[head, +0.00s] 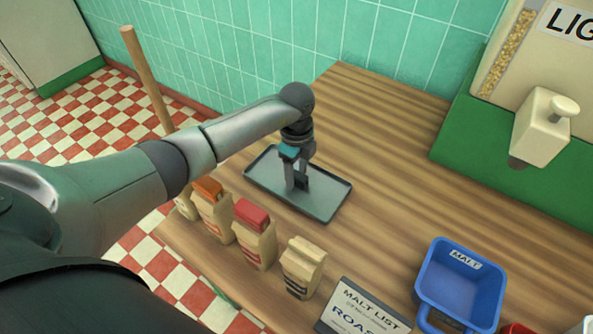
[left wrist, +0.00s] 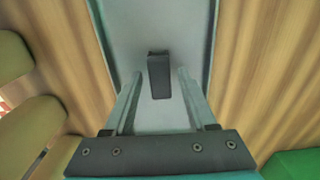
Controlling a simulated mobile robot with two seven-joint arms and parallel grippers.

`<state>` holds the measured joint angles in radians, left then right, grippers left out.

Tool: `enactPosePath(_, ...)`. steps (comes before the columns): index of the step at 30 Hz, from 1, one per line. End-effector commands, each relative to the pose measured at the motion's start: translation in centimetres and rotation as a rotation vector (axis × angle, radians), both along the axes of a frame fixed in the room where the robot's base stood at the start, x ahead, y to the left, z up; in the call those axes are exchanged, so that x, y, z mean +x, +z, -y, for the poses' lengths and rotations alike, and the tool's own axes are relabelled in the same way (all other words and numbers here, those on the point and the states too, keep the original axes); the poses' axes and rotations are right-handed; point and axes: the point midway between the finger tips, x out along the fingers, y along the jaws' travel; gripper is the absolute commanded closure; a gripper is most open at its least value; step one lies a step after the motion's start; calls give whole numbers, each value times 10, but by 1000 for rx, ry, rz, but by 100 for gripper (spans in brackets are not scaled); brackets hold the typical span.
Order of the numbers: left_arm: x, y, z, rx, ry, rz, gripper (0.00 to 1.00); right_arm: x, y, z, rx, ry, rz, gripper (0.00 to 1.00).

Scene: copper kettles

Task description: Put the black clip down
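The black clip (left wrist: 159,76) is a small dark block in the left wrist view, over the grey tray (left wrist: 195,25). My left gripper (left wrist: 160,82) is open around it, with a gap between the clip and each finger. In the head view the fingers of my left gripper (head: 297,184) reach down over the tray (head: 325,206), and the clip (head: 302,182) shows dark beside them. The clip seems to rest on the tray, though its underside is hidden. My right gripper is not in view.
Several paper bags, one with a red top (head: 254,236), stand along the near table edge. A malt list sign (head: 362,310) and a blue bin (head: 462,285) stand to the right. A dispenser (head: 541,127) is at the back right. The wooden table (head: 385,160) is clear right of the tray.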

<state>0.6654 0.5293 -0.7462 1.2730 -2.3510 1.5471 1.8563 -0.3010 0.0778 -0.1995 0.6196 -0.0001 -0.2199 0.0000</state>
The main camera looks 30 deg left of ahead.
Motion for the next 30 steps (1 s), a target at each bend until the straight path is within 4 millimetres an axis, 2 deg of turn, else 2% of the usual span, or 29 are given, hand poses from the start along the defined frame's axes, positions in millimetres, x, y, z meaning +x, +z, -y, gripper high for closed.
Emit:
enactPosePath(8, 0, 1, 0, 0, 0, 0, 39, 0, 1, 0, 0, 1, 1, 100)
enactPosePath(11, 0, 7, 0, 0, 0, 1, 39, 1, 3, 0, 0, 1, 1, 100)
enactPosePath(14, 1, 23, 0, 0, -1, 3, 39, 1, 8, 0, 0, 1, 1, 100)
enactPosePath(24, 1, 95, 0, 0, 0, 4, 39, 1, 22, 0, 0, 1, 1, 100)
enactPosePath(30, 0, 119, 0, 0, 0, 1, 39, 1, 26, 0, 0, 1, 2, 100)
